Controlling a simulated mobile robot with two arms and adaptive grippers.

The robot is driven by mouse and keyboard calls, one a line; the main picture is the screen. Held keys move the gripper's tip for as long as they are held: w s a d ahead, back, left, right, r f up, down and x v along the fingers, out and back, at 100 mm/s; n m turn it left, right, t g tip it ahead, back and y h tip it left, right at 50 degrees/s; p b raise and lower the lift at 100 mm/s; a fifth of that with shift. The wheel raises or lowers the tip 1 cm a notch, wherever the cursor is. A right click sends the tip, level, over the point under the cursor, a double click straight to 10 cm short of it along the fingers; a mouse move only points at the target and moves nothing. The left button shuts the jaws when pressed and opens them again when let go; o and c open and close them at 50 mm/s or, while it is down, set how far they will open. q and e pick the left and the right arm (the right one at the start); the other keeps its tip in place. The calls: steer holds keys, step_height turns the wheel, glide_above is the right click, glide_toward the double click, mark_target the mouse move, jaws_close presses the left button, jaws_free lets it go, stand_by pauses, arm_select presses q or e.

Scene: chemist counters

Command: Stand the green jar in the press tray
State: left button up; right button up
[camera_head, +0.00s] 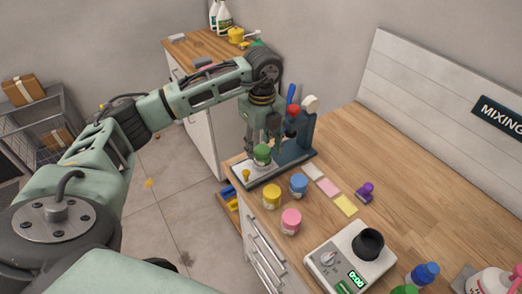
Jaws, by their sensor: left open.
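The green jar (262,155) stands upright on the pale press tray (244,180), at the base of the dark blue press (308,130). My left gripper (263,143) points down just above and behind the jar, with its fingers open. I cannot tell whether a finger still touches the jar. The gripper hides part of the press. My right gripper is out of view.
Yellow (272,195), blue (298,185) and pink (291,220) jars stand in front of the press. The counter's back right is clear.

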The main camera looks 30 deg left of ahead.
mark_target(262, 150)
arm_select(q)
step_height(262, 150, up, 10)
steer(key=b, duration=0.1)
steer(key=shift+b, duration=0.4)
